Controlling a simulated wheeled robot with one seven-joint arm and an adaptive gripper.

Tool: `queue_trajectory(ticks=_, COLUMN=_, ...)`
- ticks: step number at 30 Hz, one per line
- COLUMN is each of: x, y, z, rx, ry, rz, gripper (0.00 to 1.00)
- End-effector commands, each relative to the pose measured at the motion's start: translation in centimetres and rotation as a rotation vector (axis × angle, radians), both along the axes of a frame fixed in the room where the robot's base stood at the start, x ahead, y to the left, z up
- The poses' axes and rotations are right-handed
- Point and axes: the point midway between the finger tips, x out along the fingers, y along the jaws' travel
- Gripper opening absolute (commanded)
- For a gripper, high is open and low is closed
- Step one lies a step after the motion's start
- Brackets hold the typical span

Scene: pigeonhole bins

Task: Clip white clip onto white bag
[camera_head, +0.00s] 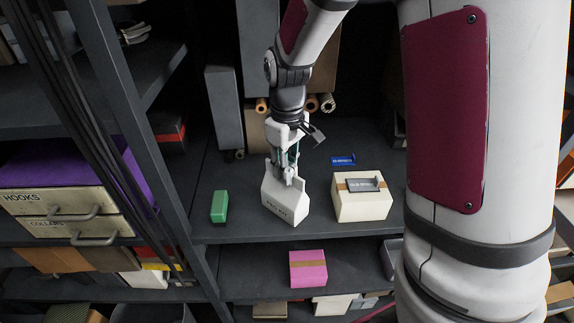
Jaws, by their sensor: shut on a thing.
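The white bag (284,203) stands upright on the middle shelf, with dark print low on its front and a narrowing top. My gripper (287,176) points down at the bag's top edge, its fingers shut on a small pale piece that looks like the white clip (289,182). The fingers hide much of the clip, and white on white makes its outline hard to see. I cannot tell whether the clip grips the bag's edge or only touches it.
A green block (219,206) stands left of the bag. A cream box (361,198) with a grey labelled item (366,185) on top stands to the right, with a blue item (343,160) behind. A pink box (308,269) is on the shelf below. A dark upright (135,125) bounds the left.

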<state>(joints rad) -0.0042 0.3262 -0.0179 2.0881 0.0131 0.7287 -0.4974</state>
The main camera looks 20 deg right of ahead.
Motion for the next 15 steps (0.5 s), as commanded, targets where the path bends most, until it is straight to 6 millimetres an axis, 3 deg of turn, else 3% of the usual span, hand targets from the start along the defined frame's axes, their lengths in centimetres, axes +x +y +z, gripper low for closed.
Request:
queue_trajectory(ticks=1, x=0.0, y=0.0, z=-0.1, rx=0.0, ry=0.0, rz=0.0, gripper=0.03)
queue_trajectory(ticks=2, x=0.0, y=0.0, z=-0.11, rx=0.0, ry=0.0, rz=0.0, gripper=0.24)
queue_trajectory(ticks=5, x=0.0, y=0.0, z=-0.08, rx=0.0, ry=0.0, rz=0.0, gripper=0.45)
queue_trajectory(ticks=15, x=0.03, y=0.0, z=0.1, rx=0.0, ry=-0.001, rz=0.0, gripper=0.45)
